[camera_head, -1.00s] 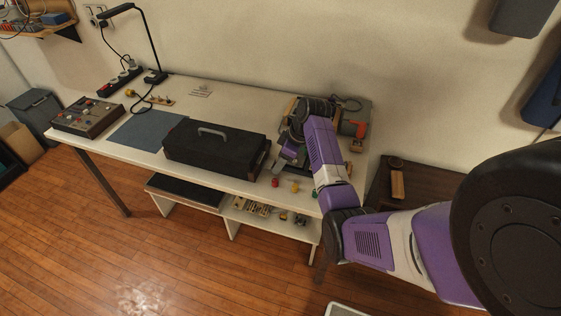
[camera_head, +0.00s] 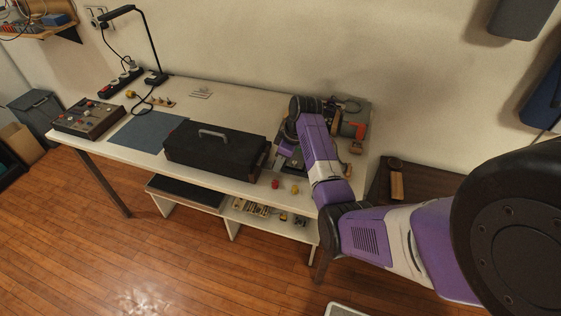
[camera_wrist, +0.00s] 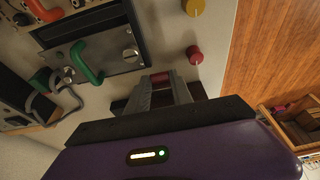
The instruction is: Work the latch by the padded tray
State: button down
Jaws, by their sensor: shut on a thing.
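I cannot tell whether this piece belongs to a latch. Just up and left is a metal plate (camera_wrist: 122,62) with a green handle (camera_wrist: 88,62) and a slotted screw. In the head view, my arm hides the gripper and much of this board.
A red knob (camera_wrist: 194,54) and a yellow knob (camera_wrist: 194,7) stand near the bench's front edge. In the head view, a black toolbox (camera_head: 215,150) sits left of my arm, beside a blue mat (camera_head: 146,131). A control box (camera_head: 90,118) stands at the far left.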

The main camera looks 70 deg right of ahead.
aim_at(273, 163)
jog(key=shift+w+r+g+p, duration=0.6)
jog(key=shift+r+g+p, duration=0.2)
jog(key=shift+g, duration=0.4)
jog(key=g, duration=0.1)
jog(key=w+g+b, duration=0.1)
jog(key=shift+w+r+g, duration=0.15)
jog(key=shift+r+g, duration=0.15)
jog(key=shift+g, duration=0.1)
jog(key=g+b, duration=0.1)
jog(key=b, duration=0.1)
jog(key=w+g+b, duration=0.1)
jog(key=b, duration=0.1)
jog(key=shift+w+a+r+g+h+b, duration=0.1)
jog(key=shift+w+g+h+b, duration=0.1)
jog(key=shift+g+h+b, duration=0.15)
jog(key=g+b, duration=0.1)
jog(key=b, duration=0.2)
jog(key=shift+w+r, duration=0.1)
jog(key=shift+w, duration=0.25)
jog(key=b, duration=0.2)
jog(key=shift+w+a+r+g+b, duration=0.1)
jog(key=shift+w+g+b, duration=0.1)
jog(key=shift+g+b, duration=0.2)
jog(key=shift+w+r+b, duration=0.1)
jog(key=shift+r+b, duration=0.05)
jog(key=shift+b, duration=0.35)
jog(key=c, duration=1.1)
grip_release()
